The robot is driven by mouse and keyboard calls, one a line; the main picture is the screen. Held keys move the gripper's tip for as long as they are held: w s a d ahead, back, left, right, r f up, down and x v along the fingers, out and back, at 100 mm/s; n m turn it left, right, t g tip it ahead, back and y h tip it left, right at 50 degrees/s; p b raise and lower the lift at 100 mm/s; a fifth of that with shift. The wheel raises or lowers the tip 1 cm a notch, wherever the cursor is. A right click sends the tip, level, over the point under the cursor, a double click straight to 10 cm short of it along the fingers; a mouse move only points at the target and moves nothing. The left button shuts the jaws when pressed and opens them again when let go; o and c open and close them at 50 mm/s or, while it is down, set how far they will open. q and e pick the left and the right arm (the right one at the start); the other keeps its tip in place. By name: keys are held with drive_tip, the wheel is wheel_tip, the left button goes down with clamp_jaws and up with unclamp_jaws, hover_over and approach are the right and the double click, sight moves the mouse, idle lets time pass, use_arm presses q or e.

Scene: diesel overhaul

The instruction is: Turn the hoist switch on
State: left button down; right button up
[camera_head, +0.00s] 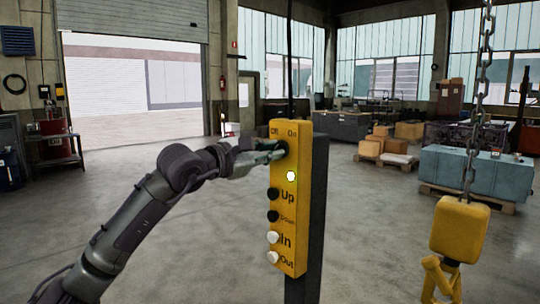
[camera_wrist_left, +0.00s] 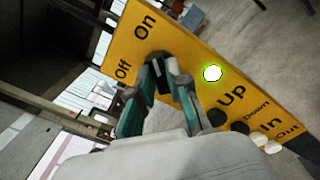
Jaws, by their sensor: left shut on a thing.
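The yellow hoist control panel (camera_head: 289,225) stands upright in front of me, with Off and On at its top and Up, Down, In and Out buttons below. A round lamp (camera_head: 291,176) on it glows green-yellow; it also shows in the left wrist view (camera_wrist_left: 212,73). My left gripper (camera_head: 277,151) reaches the top of the panel from the left. In the left wrist view its teal fingers (camera_wrist_left: 167,88) are shut on the black hoist switch (camera_wrist_left: 157,62), just below the Off and On labels. The fingers partly hide the switch. My right gripper is not in view.
A chain (camera_head: 482,95) with a yellow hook block (camera_head: 459,230) hangs at the right. A blue-grey machine block (camera_head: 476,178) sits on a pallet behind it. Cardboard boxes (camera_head: 408,130) stand farther back. The floor left of the panel is clear.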

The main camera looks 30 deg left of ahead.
use_arm(q)
drive_tip(key=shift+m, duration=0.4)
drive_tip(key=c, duration=1.1)
unclamp_jaws()
drive_tip(key=shift+v, duration=6)
